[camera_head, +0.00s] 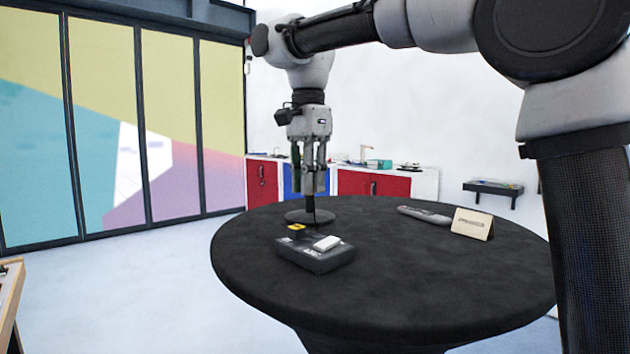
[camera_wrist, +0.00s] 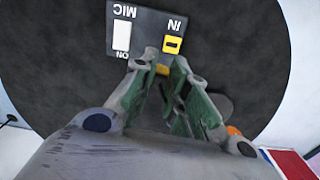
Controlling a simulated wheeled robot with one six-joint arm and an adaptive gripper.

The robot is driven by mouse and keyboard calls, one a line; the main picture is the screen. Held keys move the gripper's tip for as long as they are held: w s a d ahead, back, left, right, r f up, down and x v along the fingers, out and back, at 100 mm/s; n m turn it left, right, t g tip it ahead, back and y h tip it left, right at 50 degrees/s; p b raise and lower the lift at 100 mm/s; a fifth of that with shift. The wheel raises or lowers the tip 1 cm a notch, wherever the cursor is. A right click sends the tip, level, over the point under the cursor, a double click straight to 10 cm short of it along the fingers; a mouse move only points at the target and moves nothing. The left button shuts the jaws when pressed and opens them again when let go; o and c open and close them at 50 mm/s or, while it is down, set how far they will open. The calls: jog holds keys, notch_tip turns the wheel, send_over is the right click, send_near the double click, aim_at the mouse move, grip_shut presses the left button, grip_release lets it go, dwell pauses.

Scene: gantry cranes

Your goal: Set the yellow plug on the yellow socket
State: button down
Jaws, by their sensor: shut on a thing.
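A dark box (camera_head: 315,254) with a white switch (camera_head: 327,243) lies on the round black table. The yellow socket (camera_head: 297,227) is on its far left part. In the wrist view the socket (camera_wrist: 173,45) is beside the label "IN", close beyond my fingertips. My gripper (camera_head: 312,190) points down above the table, behind the box. In the wrist view my gripper (camera_wrist: 165,61) is shut on a small yellow piece, the yellow plug (camera_wrist: 162,70), mostly hidden between the fingers. The plug looks apart from the socket, though the height gap is hard to judge.
A round dark disc (camera_head: 296,217) lies on the table under my gripper. A grey handheld device (camera_head: 425,215) and a tan card (camera_head: 472,224) are on the right of the black table (camera_head: 400,285). The table's front is clear. Red cabinets (camera_head: 373,184) stand behind.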

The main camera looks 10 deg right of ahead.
aim_at(297, 227)
jog(key=shift+w+a+r, duration=0.1)
jog(key=shift+a, duration=1.05)
jog(key=shift+f, duration=1.35)
jog(key=shift+f, duration=1.95)
dwell(2.4)
jog(key=c, duration=1.3)
grip_release()
jog(key=o, duration=0.4)
jog(key=shift+o, duration=0.2)
